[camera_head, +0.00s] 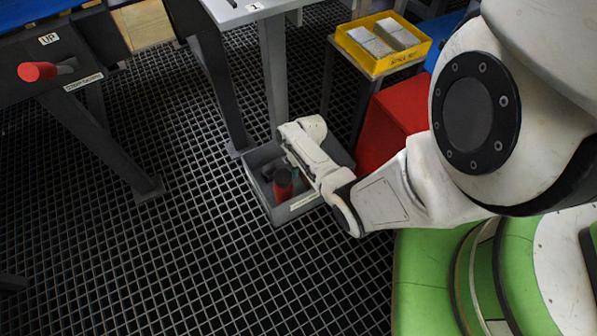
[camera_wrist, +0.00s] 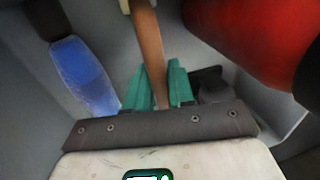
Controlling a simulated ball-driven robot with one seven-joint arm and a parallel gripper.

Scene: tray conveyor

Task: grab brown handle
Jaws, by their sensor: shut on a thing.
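A brown handle (camera_wrist: 148,45) runs up the middle of the wrist view, with a pale piece at its top end. My gripper (camera_wrist: 165,85) has its green fingers on both sides of the handle and is shut on it. This is down inside a grey bin (camera_head: 262,199) on the floor in the head view, where my arm reaches in. The handle cannot be made out in the head view. Its lower end is hidden between my fingers.
In the bin, a red cylinder (camera_head: 283,184) lies to the right in the wrist view and a blue translucent object (camera_wrist: 82,75) to the left. A red box (camera_head: 392,122) stands beside the bin. A yellow tray (camera_head: 350,45) sits on a stand behind. Open grid floor (camera_head: 180,240) lies left.

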